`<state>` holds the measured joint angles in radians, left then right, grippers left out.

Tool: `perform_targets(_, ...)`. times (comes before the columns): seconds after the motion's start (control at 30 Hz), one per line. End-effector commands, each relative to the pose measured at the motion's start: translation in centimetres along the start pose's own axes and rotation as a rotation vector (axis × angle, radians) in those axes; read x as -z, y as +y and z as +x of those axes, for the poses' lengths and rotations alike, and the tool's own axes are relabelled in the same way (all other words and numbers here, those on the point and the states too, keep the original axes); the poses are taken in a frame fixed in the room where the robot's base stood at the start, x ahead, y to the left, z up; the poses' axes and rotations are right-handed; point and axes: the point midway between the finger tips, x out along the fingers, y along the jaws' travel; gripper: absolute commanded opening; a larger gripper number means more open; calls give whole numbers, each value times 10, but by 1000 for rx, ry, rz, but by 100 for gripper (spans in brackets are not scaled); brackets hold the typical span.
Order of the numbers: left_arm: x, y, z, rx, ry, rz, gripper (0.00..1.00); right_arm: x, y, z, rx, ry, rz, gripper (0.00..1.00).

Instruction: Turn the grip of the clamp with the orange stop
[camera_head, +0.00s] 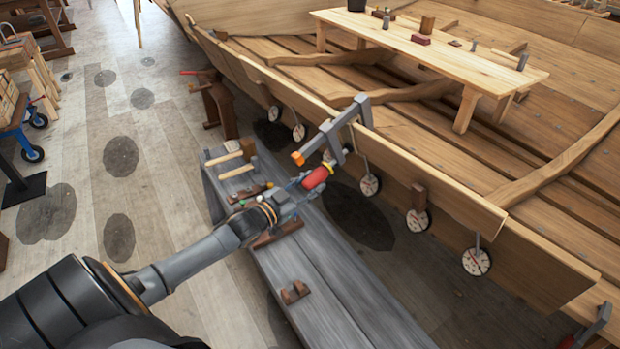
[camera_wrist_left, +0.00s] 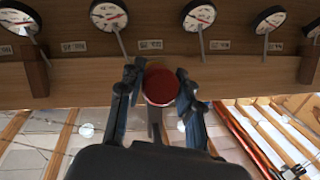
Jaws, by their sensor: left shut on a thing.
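The clamp (camera_head: 345,122) is a grey metal frame hooked over the edge of the hull plank, with an orange stop (camera_head: 298,158) at the end of its bar. Its red grip (camera_head: 315,178) hangs on the outer side, below the bar. My left gripper (camera_head: 308,183) is shut on the red grip. In the left wrist view, the round red end of the grip (camera_wrist_left: 160,87) sits between the two fingers (camera_wrist_left: 160,95). The fingers hide part of the grip in the head view. My right gripper is not in view.
A grey bench (camera_head: 315,285) stands below my left arm, with a mallet (camera_head: 240,160) and small tools on it. Round dials (camera_head: 476,262) hang along the hull plank (camera_head: 440,178). Another grey clamp (camera_head: 592,325) shows at the lower right. The floor at left is mostly open.

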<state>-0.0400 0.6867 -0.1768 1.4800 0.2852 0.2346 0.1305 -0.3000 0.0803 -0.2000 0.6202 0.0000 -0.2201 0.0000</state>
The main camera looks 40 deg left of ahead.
Motion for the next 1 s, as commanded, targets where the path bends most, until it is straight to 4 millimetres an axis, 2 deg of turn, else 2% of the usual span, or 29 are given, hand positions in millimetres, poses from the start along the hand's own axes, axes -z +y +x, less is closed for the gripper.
perform_targets(0.4,2,-1,1,67,3,162,3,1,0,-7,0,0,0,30)
perform_targets(0.9,2,0,1,73,5,181,3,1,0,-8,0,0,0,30)
perform_targets(0.93,2,0,1,73,5,181,39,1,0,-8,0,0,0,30)
perform_targets(1.0,2,0,1,73,5,181,53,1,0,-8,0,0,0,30)
